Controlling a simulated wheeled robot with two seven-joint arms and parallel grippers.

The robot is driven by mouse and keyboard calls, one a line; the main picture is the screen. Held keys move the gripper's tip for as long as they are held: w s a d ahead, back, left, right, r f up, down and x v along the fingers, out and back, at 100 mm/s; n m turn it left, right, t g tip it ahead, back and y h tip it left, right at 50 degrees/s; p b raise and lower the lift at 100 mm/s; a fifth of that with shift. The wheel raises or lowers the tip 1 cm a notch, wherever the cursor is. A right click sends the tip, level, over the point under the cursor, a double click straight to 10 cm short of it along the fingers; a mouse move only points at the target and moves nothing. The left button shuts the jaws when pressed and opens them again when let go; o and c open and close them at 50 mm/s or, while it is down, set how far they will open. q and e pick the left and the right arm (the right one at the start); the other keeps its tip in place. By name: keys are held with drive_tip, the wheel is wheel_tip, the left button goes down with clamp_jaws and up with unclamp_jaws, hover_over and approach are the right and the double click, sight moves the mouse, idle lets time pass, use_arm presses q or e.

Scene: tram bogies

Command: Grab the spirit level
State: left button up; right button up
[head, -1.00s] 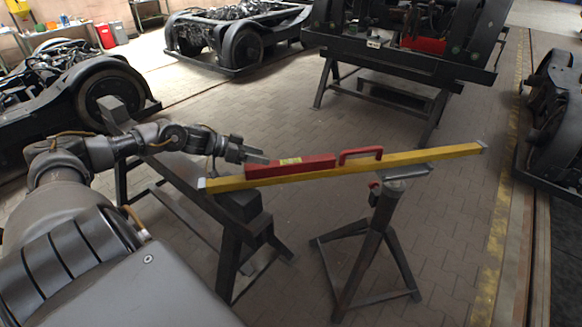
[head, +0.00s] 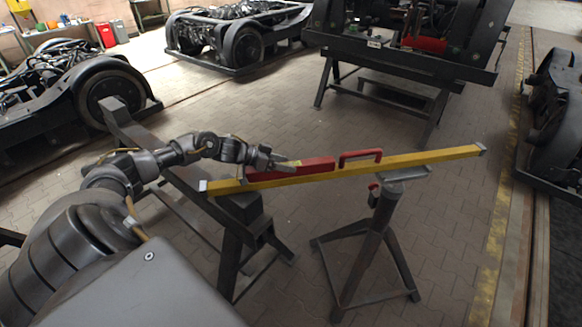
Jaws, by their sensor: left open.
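My right gripper is not in view.
The beam rests on a dark trestle (head: 232,238) at left and a grey stand (head: 378,232) with a flat top at right. Wheeled bogies (head: 122,88) stand at left, back and right. The paved floor around the stand is clear.

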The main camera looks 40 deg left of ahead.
use_arm(q)
drive_tip(key=shift+w+d+f, duration=0.1)
clamp_jaws()
idle(0.4)
drive_tip(key=shift+r+b, duration=0.35)
drive_tip(key=shift+r, duration=0.1)
drive_tip(key=w+a+r+b, duration=0.5)
drive_tip(key=w+a+r, duration=0.4)
drive_tip(key=r, duration=0.3)
drive_tip(key=shift+w+a, duration=0.2)
drive_tip(key=shift+w, duration=0.5)
drive_tip(key=shift+r, duration=0.1)
